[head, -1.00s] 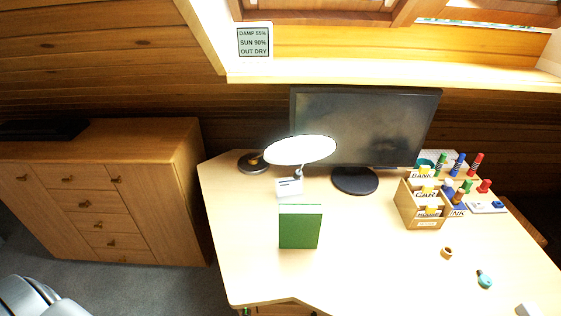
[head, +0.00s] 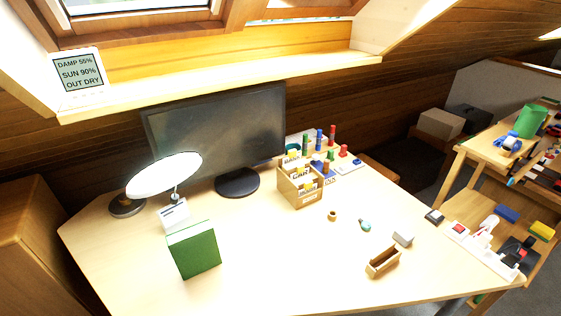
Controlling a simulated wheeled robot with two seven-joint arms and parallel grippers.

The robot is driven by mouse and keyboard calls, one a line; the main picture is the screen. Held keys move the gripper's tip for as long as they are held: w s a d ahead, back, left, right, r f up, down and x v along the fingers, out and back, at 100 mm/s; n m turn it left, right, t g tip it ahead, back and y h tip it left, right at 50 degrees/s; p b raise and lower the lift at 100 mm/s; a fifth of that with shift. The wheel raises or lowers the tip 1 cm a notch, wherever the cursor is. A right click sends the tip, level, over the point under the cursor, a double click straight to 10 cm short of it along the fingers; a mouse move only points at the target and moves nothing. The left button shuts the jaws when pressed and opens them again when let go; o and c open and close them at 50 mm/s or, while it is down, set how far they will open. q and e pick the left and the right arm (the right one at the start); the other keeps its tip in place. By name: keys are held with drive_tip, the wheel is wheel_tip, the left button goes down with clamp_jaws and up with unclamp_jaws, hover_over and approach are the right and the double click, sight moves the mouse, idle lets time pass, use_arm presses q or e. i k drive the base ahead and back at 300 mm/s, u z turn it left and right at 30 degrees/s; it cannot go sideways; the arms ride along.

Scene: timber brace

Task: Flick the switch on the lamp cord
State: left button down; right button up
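A desk lamp with a round white glowing head (head: 163,176) stands at the left back of the desk (head: 290,262). Its dark round base (head: 126,207) rests near the desk's left edge. I cannot make out the lamp's cord or a switch on it in this view. A white card or box (head: 173,214) stands under the lamp head, and a green box (head: 194,250) stands in front of it and may hide part of the desk behind. Neither of my grippers shows in the head view.
A monitor (head: 215,135) stands behind the lamp. A wooden card box (head: 300,186) and coloured pegs stand at the back right. A small wooden tray (head: 383,262) and a grey block (head: 403,239) lie at the right. A side table (head: 490,215) with tools adjoins. The front middle is clear.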

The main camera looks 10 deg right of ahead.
sight(436, 214)
drive_tip(key=z, duration=1.5)
